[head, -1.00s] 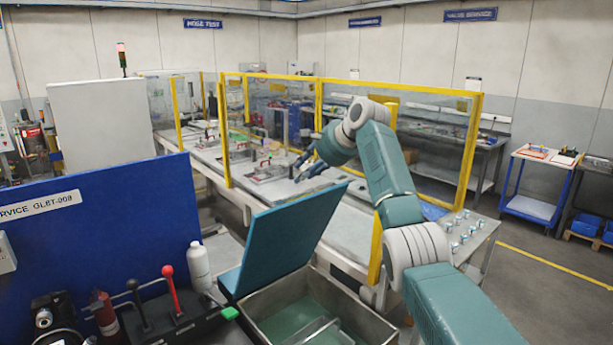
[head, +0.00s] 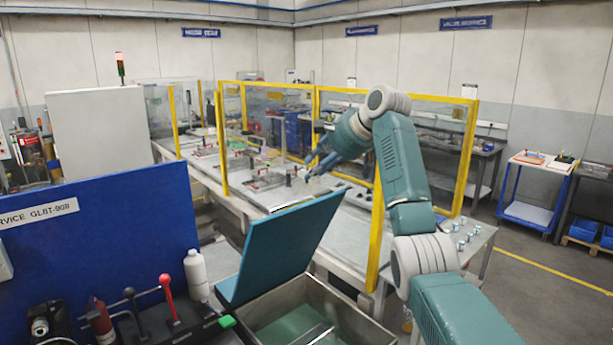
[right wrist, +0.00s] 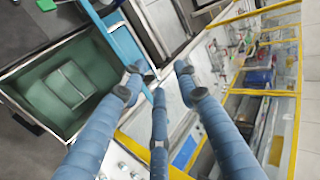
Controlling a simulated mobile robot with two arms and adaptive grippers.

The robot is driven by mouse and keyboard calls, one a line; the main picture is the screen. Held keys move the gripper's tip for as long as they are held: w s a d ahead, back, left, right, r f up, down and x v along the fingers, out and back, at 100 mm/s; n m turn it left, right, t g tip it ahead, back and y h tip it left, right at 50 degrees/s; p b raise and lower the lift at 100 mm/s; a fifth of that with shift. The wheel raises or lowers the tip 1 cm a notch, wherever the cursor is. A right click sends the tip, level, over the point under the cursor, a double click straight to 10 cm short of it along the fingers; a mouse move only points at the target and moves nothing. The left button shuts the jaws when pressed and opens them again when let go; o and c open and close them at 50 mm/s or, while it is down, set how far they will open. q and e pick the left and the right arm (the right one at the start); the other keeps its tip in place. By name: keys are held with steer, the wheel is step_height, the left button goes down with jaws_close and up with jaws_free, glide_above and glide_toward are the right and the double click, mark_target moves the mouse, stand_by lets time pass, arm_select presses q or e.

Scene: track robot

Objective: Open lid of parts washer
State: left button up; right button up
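The parts washer's blue lid (head: 285,245) stands raised at a steep tilt over the left edge of the metal tank (head: 372,328). The tank's greenish inside shows, with a metal piece in it. In the right wrist view the open tank (right wrist: 85,85) is at the left and the lid (right wrist: 122,42) shows as a narrow blue strip near the top. My right gripper (head: 314,168) is above and beyond the lid in the head view, apart from it. Its blue fingers are spread in the wrist view (right wrist: 158,82), with nothing held between them. My left gripper is out of view.
A blue panel (head: 90,240) stands at the left, with a white bottle (head: 196,272) and a red-knobbed lever (head: 168,295) by the tank. Behind the lid is a workbench (head: 240,190) with yellow-framed clear guards (head: 473,150). Floor is free at the right.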

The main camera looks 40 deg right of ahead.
steer(key=shift+v, duration=2.7)
